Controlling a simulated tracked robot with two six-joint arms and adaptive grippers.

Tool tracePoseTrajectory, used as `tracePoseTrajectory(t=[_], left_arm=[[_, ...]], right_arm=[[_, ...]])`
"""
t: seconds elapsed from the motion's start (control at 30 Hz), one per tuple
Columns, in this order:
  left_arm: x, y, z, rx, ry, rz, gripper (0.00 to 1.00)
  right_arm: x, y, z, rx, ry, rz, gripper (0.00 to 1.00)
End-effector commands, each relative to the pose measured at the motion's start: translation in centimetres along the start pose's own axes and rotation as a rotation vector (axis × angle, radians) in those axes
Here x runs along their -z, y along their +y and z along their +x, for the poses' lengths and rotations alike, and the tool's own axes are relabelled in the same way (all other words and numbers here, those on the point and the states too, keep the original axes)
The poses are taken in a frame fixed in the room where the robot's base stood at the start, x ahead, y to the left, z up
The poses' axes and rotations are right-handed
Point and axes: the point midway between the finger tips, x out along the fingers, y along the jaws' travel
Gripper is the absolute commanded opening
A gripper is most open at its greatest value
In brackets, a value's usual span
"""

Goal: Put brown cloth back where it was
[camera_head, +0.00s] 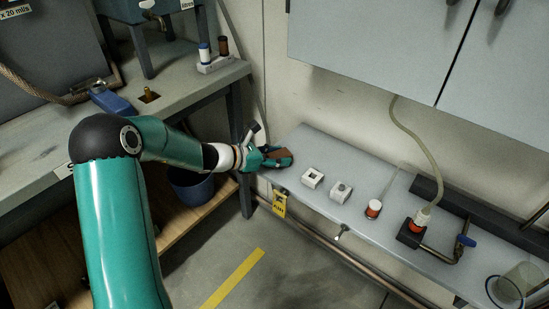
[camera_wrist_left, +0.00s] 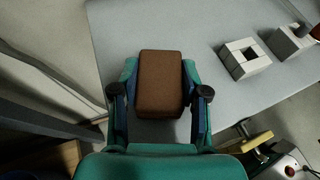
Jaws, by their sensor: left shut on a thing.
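The brown cloth (camera_wrist_left: 160,84) is a folded brown block between the fingers of my left gripper (camera_wrist_left: 160,95) in the left wrist view. The gripper is shut on it, with a finger at each side. In the head view my left gripper (camera_head: 277,158) is over the left end of the grey shelf (camera_head: 330,148), and a bit of the brown cloth (camera_head: 280,154) shows in it. I cannot tell whether the cloth touches the shelf. My right gripper is not in view.
A white block with a square hole (camera_head: 312,178) and a second white block (camera_head: 341,192) stand right of the gripper. Further right are a small jar (camera_head: 374,209), a tube fitting (camera_head: 418,222) and a glass beaker (camera_head: 512,287). A yellow tag (camera_head: 280,204) hangs at the shelf's front edge.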

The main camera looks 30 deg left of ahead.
Motion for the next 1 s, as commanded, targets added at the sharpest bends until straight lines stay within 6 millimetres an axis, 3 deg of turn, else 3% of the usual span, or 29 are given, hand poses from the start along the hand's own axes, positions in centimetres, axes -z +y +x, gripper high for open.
tracePoseTrajectory(t=[0.4,0.43,0.57,1.0], left_arm=[[0.76,0.02,0.29,-0.001,-0.001,0.000,0.12],[0.74,0.02,0.28,-0.001,-0.001,0.000,0.46],[0.63,0.03,0.22,-0.001,-0.001,0.000,0.68],[0.23,0.07,-0.13,-0.002,-0.001,0.000,0.70]], right_arm=[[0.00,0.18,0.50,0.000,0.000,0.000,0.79],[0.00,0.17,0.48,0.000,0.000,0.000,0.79],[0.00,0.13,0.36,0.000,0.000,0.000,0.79],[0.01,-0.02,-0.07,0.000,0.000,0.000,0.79]])
